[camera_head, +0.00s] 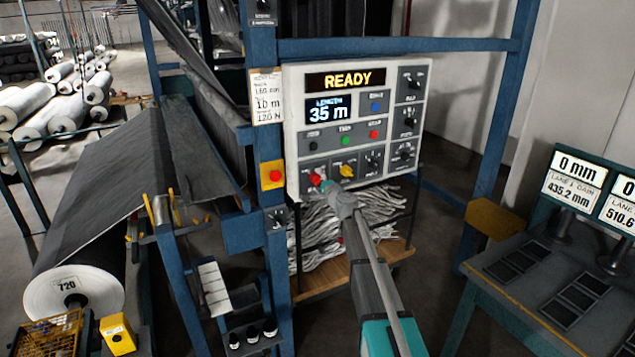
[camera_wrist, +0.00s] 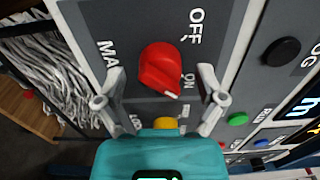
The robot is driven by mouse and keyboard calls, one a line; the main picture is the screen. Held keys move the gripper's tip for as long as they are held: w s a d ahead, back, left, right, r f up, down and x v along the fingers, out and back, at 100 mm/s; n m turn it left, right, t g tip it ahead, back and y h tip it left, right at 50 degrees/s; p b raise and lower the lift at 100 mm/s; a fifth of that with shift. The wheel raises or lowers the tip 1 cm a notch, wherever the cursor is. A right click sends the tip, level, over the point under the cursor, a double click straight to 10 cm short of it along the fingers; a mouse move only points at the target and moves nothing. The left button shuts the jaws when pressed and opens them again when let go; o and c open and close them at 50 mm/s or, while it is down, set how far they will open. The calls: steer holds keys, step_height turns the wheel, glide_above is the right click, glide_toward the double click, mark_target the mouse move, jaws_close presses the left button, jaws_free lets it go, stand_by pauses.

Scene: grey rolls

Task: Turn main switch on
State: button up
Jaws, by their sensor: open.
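The main switch is a red rotary knob (camera_wrist: 163,66) on a dark plate of the control panel, with OFF and ON lettering beside it. Its white mark is at the knob's lower edge in the wrist view, near the ON lettering. My gripper (camera_wrist: 163,74) is open, with one fingertip on each side of the knob and visible gaps to it. In the head view the red knob (camera_head: 316,178) is at the panel's lower left, partly hidden by my gripper (camera_head: 327,186).
The control panel (camera_head: 438,75) shows READY and 35 m. A yellow knob (camera_head: 347,171) is close beside the switch, and a red stop button (camera_head: 273,175) is on the blue post to the left. A console (camera_head: 545,270) stands at right.

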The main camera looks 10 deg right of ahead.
steer(key=shift+s, duration=0.1)
steer(key=v, duration=1.2)
stand_by(0.4)
